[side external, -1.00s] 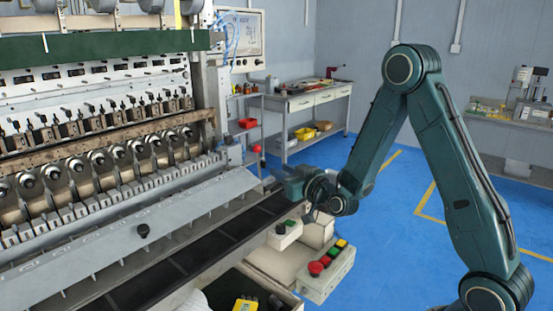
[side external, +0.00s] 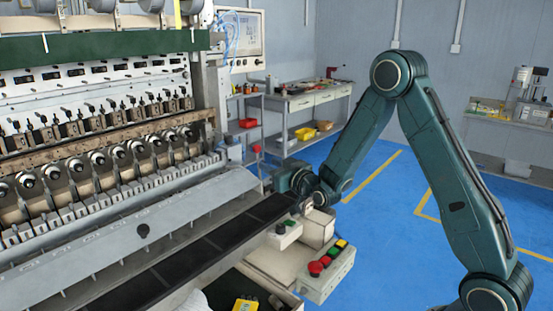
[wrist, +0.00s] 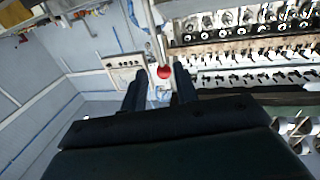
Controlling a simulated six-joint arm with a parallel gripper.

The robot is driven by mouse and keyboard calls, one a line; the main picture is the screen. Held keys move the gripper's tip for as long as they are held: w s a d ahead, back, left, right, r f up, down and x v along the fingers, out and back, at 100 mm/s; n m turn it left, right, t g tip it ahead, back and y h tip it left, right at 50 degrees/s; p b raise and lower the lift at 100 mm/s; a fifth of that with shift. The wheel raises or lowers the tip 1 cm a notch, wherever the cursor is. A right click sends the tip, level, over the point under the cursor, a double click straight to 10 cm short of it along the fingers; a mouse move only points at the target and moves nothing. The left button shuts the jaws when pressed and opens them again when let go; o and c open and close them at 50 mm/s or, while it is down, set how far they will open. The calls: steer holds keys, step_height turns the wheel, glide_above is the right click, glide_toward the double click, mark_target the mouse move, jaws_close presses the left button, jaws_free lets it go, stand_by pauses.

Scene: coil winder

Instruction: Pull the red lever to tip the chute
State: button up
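The red lever's round knob (side external: 257,148) shows at the right end of the winding machine, and its rod is hard to make out in the side external view. My gripper (side external: 283,179) is below and right of the knob, apart from it in that picture. In the wrist view the red knob (wrist: 163,72) appears in the gap between my two fingertips (wrist: 158,84). The fingers are spread, with nothing held. A long grey sloped panel (side external: 150,230) along the machine's front may be the chute; I cannot tell for certain.
A dark conveyor-like strip (side external: 195,248) runs along the machine's front. A button box (side external: 328,272) with red, green and yellow buttons stands below my gripper. A workbench (side external: 305,100) with bins is behind. Blue floor is open between bench and arm.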

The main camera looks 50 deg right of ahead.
steer(key=w+d, duration=0.1)
steer(key=w, duration=0.7)
steer(key=shift+w+d, duration=0.35)
steer(key=shift+c, duration=0.2)
jaws_close()
